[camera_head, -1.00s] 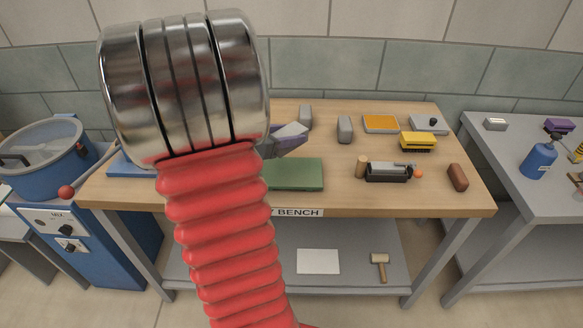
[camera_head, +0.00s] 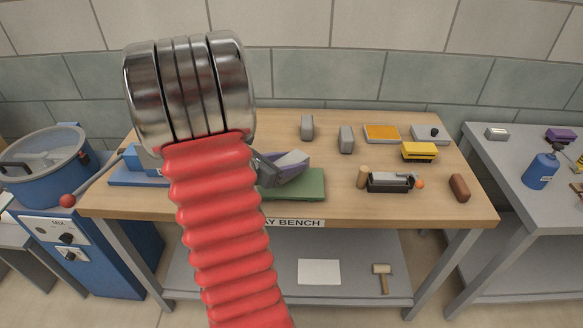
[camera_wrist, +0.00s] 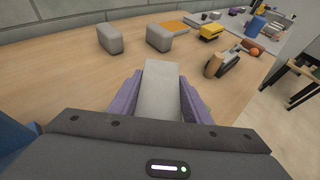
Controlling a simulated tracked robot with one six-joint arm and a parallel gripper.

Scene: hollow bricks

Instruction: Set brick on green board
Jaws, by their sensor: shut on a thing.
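My gripper (camera_head: 286,168) has purple fingers and is shut on a grey brick (camera_head: 293,159). In the wrist view the same brick lies between the two fingers, its pale top facing the camera. The green board (camera_head: 308,187) lies on the bench near its front edge. In the head view the brick overlaps the board's back part; I cannot tell whether it touches the board.
Two more grey bricks (camera_head: 307,127) (camera_head: 346,139) stand behind the board on the wooden bench (camera_head: 230,207). To the right are an orange tray (camera_head: 382,133), a yellow brush (camera_head: 418,151), a dark grey tool (camera_head: 390,183) and a brown brick-like block (camera_head: 459,187). A blue press (camera_head: 140,167) stands left.

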